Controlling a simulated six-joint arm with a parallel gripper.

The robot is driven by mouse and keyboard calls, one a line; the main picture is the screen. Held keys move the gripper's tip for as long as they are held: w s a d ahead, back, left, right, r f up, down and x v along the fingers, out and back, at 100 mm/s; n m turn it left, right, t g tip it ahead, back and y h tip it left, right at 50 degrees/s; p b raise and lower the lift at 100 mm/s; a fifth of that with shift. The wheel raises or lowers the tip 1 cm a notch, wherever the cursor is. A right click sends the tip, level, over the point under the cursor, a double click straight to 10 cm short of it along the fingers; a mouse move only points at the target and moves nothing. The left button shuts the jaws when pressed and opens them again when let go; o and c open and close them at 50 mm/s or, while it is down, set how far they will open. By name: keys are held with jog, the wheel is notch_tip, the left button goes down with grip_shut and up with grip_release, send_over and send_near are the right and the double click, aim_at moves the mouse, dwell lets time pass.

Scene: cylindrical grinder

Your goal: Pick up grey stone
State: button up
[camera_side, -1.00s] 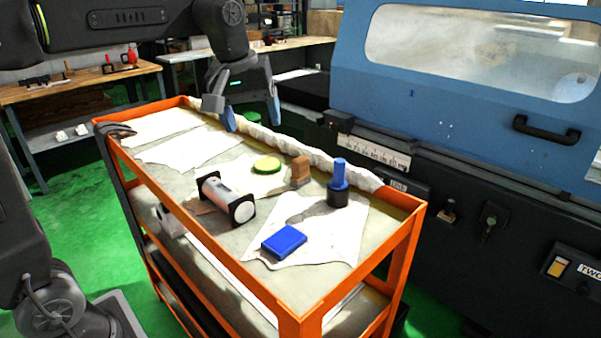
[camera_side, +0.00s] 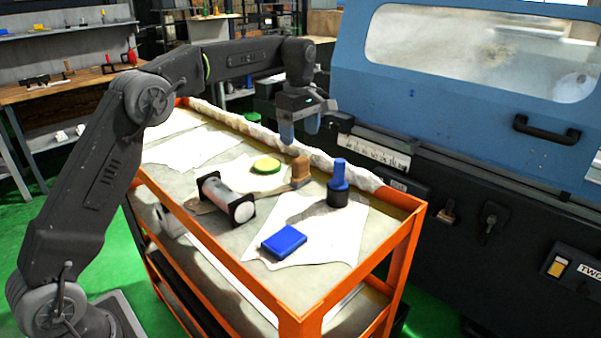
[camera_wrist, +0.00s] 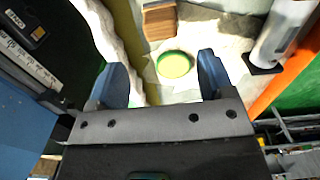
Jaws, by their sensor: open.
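No plain grey stone stands out. The nearest match is a pale grey cylinder with black square ends (camera_side: 226,198), lying on its side on the cart; it also shows at the upper right of the wrist view (camera_wrist: 284,32). My gripper (camera_side: 299,136) is open and empty, pointing down above the cart's far side. In the side view it appears just above a brown block (camera_side: 300,168). In the wrist view the gripper (camera_wrist: 162,72) frames a yellow-green round tin (camera_wrist: 174,65) in the picture, with the brown block (camera_wrist: 160,20) beyond it.
The orange cart (camera_side: 412,240) carries white cloths, a blue tool with a black base (camera_side: 338,184) and a blue box (camera_side: 284,241). A rolled white cloth lies along the far edge. The blue and black grinder (camera_side: 450,90) stands close beyond it. The cart's left end holds only cloths.

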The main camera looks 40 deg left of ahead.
aim_at(301, 159)
jog(key=f, duration=0.9)
jog(key=shift+d+f, duration=0.25)
jog(key=shift+f, duration=0.05)
jog(key=shift+c, duration=0.4)
jog(key=c, duration=0.8)
jog(key=shift+c, duration=0.2)
jog(key=shift+r, duration=0.15)
